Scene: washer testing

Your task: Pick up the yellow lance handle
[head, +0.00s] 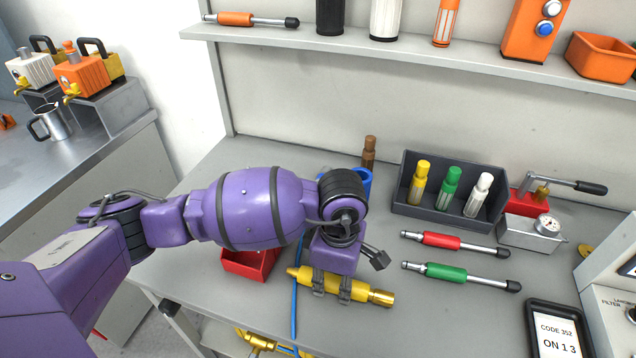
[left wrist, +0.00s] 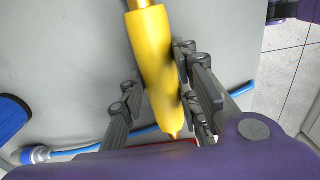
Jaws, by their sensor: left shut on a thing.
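The yellow lance handle (head: 366,293) lies slantwise near the front of the grey workbench, its brass end to the right. My left gripper (head: 332,288) reaches down over it and is shut on its body. In the left wrist view the yellow lance handle (left wrist: 153,50) runs between the dark fingers of my left gripper (left wrist: 160,102). I cannot tell whether it is lifted off the bench. My right gripper is not in view.
A blue hose (head: 294,312) runs beside the handle. A red tray (head: 249,264) sits partly under my left arm. Red (head: 441,240) and green (head: 446,273) lances lie to the right. A dark bin (head: 407,203) with bottles stands behind. A display (head: 556,332) is at front right.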

